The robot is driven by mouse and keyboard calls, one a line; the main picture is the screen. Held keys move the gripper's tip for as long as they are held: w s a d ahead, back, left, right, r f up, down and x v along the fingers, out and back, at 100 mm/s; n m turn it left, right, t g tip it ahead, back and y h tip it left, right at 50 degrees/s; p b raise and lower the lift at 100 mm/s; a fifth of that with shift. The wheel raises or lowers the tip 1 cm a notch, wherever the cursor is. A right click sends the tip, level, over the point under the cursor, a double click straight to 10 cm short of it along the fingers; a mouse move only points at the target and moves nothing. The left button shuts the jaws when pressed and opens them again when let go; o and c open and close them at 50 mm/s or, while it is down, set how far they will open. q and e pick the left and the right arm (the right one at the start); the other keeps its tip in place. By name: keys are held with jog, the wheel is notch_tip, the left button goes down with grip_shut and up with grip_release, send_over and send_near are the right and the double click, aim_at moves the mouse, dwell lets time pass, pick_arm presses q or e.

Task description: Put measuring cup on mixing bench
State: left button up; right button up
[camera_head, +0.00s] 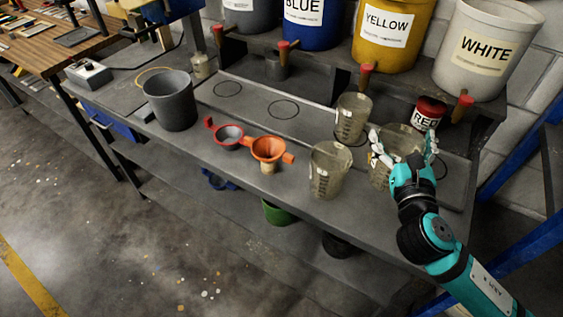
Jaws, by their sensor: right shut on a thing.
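My right gripper (404,146) reaches in from the lower right and is shut on a clear measuring cup (396,137). Its white fingers are on either side of the cup. The cup is upright at the right part of the grey mixing bench (222,167); I cannot tell whether its base touches the bench, as the gripper partly hides it. Two similar clear measuring cups stand on the bench to its left, one nearer the front edge (328,172) and one farther back (352,118). My left gripper is not in view.
A red-labelled can (428,113) stands close behind the held cup. An orange funnel (268,150), a red-rimmed funnel (229,135) and a grey bucket (171,101) stand to the left. Buckets with taps, including a white one (487,50), sit on the shelf above.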

aim_at(389, 147)
jog(key=shift+w+a+r, duration=0.15)
jog(key=shift+w+r, duration=0.1)
jog(key=shift+w, duration=0.05)
jog(key=f, duration=0.5)
jog(key=shift+s+d+f+b, duration=0.15)
jog(key=shift+d+f+b, duration=0.05)
jog(key=shift+b, duration=0.2)
jog(key=shift+f, duration=0.65)
notch_tip(389, 147, down, 3)
jog(key=shift+f+b, duration=0.2)
jog(key=shift+b, duration=0.15)
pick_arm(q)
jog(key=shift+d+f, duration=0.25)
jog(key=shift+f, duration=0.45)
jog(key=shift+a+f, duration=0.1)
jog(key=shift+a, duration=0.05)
pick_arm(e)
jog(key=o, duration=1)
jog(key=shift+f, duration=0.15)
jog(key=shift+c, duration=0.2)
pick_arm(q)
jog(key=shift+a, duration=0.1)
